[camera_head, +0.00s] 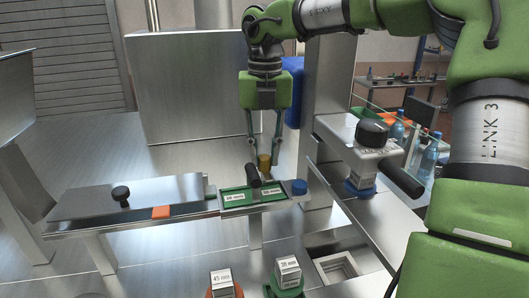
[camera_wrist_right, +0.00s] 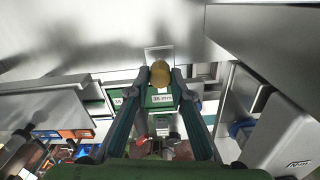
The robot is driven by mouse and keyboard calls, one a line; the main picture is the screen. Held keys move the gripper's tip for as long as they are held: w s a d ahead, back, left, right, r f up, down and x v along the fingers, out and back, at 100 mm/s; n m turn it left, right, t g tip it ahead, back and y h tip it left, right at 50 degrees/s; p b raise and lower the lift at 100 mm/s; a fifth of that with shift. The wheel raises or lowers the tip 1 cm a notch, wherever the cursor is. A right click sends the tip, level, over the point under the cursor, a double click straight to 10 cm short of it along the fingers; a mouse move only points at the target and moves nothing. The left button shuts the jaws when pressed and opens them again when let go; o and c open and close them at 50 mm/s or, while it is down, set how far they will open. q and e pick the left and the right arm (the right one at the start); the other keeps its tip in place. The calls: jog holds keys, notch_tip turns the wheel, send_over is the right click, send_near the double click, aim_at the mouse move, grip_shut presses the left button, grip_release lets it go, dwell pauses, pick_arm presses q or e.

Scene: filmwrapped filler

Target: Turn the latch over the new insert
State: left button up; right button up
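The green insert (camera_head: 238,197) lies in a metal frame at the right end of the long plate, with white labels that read like 38 mm. It also shows in the wrist view (camera_wrist_right: 128,103). A yellow-brown knob (camera_head: 264,161), which looks like the latch's, stands at the insert's back edge; it also shows in the wrist view (camera_wrist_right: 160,73). My right gripper (camera_head: 263,158) points down, and its fingertips (camera_wrist_right: 160,77) close in on both sides of the knob, apparently touching it. A black cylindrical handle (camera_head: 253,174) is just in front. My left gripper is out of view.
Two labelled blocks, 45 mm (camera_head: 222,284) and 38 mm (camera_head: 288,270), stand in front. A grey device with a black handle (camera_head: 401,178) is right.

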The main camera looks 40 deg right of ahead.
aim_at(265, 157)
jog(key=o, duration=0.3)
jog(key=shift+o, duration=0.2)
notch_tip(265, 157, up, 12)
dwell(0.4)
dwell(0.5)
